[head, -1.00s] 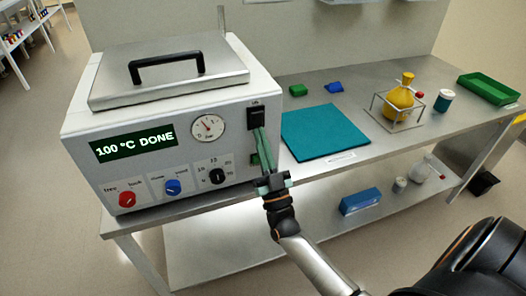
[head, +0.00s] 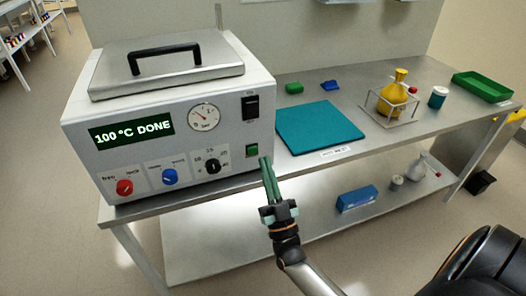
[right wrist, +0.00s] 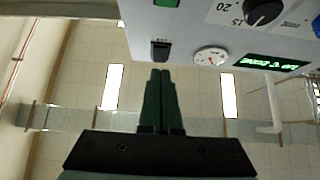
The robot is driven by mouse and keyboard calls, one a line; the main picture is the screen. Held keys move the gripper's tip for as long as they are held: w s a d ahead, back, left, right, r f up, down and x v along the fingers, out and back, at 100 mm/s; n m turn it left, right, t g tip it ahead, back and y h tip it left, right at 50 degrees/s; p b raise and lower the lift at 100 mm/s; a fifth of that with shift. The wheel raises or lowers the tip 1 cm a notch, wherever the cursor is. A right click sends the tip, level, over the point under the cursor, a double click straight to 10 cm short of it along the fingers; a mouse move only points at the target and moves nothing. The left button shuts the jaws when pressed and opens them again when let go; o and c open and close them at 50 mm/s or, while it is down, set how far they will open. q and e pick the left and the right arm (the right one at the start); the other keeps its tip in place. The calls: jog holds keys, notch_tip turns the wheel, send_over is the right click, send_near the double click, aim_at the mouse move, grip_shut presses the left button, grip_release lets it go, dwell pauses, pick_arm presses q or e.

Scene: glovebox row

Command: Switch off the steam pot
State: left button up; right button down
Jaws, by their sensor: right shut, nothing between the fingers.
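The steam pot (head: 190,187) is a white box with a steel lid and black handle at the left of the bench. Its display (head: 131,132) is lit and reads "100 °C DONE". A black rocker switch (head: 250,107) is at the upper right of its front, above a green button (head: 252,151). My right gripper (head: 265,161) is shut and empty, with its fingertips just below and right of the green button. In the right wrist view, the fingers (right wrist: 160,73) point toward the front, apart from the black switch (right wrist: 160,50). My left gripper is not in view.
The front also has a gauge (head: 204,117) and red (head: 124,187), blue (head: 169,176) and black (head: 212,166) knobs. A teal mat (head: 320,128), a yellow flask in a wire stand (head: 392,104) and a green tray (head: 482,87) are on the bench. A lower shelf holds a blue box (head: 357,200).

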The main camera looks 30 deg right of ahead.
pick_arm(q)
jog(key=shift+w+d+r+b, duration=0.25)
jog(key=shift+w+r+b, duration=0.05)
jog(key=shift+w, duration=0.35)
pick_arm(e)
jog(key=v, duration=0.3)
jog(key=shift+f, duration=0.5)
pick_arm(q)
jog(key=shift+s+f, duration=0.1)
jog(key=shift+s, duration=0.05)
